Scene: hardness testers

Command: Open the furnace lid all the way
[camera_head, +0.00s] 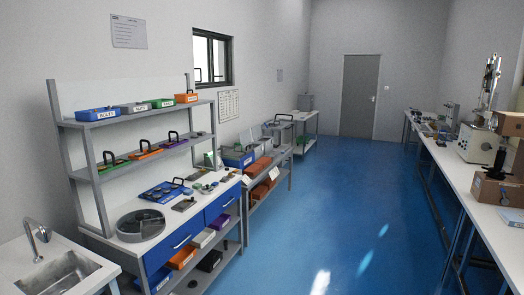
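I cannot tell for sure which thing is the furnace. A round grey pan-like container (141,225) is on the near workbench, with items inside. Neither of my grippers shows in the head view.
The left wall holds a sink counter (30,275), a shelved workbench (112,238) with blue drawers, and more tables behind. A long bench (450,160) with instruments runs along the right. The blue floor (310,210) between is clear, leading to a grey door (359,95).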

